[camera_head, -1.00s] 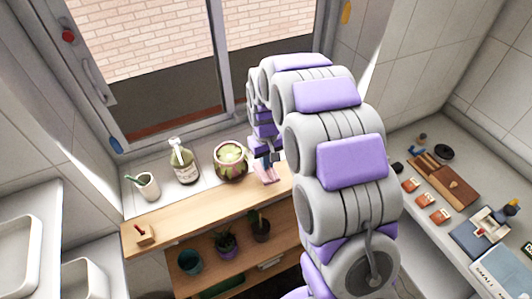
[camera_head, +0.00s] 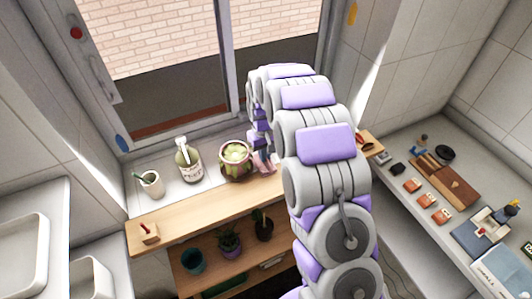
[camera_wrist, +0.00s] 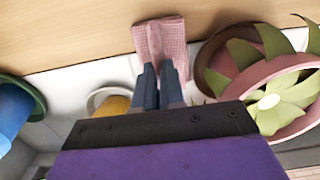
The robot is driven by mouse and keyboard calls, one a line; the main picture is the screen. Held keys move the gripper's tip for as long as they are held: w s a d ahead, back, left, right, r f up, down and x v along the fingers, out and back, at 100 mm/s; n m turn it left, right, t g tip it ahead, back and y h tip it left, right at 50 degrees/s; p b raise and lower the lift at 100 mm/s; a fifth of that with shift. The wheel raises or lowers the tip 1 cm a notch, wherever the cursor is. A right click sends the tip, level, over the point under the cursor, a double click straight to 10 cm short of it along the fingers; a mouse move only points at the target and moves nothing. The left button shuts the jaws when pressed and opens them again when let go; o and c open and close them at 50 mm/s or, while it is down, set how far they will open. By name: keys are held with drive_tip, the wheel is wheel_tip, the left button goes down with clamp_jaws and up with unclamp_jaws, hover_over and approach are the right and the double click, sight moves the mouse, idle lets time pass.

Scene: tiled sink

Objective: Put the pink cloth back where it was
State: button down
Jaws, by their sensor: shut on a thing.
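The pink cloth (camera_wrist: 176,42) has a waffle texture and shows in the wrist view in front of my gripper (camera_wrist: 158,78). My gripper's two dark fingers are close together on the cloth's near part, pinching a fold. The cloth overlaps the line between the wooden shelf top and the white tiled sill; I cannot tell whether it touches them. In the head view the cloth (camera_head: 265,166) is a small pink patch just right of the potted succulent, below my gripper (camera_head: 262,152), partly hidden by my arm.
The succulent pot (camera_head: 236,160) stands close beside the cloth, at right in the wrist view (camera_wrist: 279,120). A soap bottle (camera_head: 188,164) and a white cup (camera_head: 151,184) stand farther left on the sill.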

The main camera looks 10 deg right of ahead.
drive_tip(key=c, duration=1.5)
unclamp_jaws()
drive_tip(key=shift+a, duration=0.1)
drive_tip(key=shift+c, duration=0.2)
drive_tip(key=o, duration=0.3)
drive_tip(key=shift+d, duration=1.05)
